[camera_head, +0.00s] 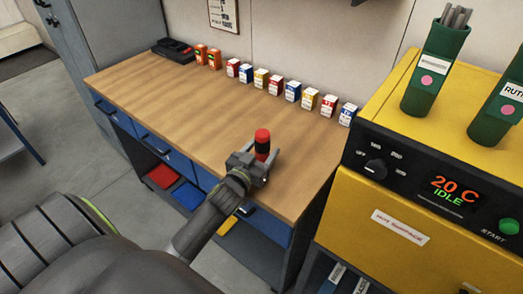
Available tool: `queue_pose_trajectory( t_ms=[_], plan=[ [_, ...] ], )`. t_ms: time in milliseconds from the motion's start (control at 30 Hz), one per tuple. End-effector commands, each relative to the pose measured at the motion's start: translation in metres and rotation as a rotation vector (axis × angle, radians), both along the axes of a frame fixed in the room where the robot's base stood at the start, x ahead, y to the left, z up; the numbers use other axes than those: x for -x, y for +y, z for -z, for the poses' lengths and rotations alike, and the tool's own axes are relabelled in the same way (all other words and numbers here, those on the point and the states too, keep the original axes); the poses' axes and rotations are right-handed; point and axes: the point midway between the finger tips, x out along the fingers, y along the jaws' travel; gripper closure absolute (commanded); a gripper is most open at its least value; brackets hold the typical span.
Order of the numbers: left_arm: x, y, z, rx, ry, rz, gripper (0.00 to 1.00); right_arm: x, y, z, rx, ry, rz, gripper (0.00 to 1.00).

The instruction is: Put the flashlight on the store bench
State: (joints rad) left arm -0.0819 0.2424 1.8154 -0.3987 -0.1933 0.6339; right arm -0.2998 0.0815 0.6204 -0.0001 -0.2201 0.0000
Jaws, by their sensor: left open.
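A red and black flashlight (262,141) stands upright at the front right part of the wooden bench (180,92). My left gripper (255,162) reaches in from the lower left over the bench's front edge. It is open, with its fingers around the flashlight's lower part. The fingers hide the flashlight's base, so I cannot tell whether it touches the bench top. My right gripper is out of view.
A row of small coloured boxes (275,85), two orange cans (207,57) and a black case (172,48) line the bench's back. A yellow oven (415,190) carrying green rod holders (436,68) stands close on the right. The bench's middle is clear.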

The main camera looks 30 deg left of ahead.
Motion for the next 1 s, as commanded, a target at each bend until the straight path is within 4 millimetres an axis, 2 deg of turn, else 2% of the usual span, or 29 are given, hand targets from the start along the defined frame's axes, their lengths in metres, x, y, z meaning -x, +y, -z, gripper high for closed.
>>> queue_pose_trajectory(
  t_ms=[167,700,833,1000],
  plan=[
    [0.004,0.0,-0.002,0.0,0.001,0.0,0.41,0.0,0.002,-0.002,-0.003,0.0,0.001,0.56],
    [0.1,-0.007,0.0,0.0,0.001,-0.001,0.41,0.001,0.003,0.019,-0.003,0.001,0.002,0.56],
    [0.113,-0.008,-0.001,0.0,0.0,-0.001,0.41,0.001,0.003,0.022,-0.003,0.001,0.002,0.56],
    [0.12,-0.009,-0.002,0.0,0.0,-0.001,0.41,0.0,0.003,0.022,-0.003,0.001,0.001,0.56]
  ],
)
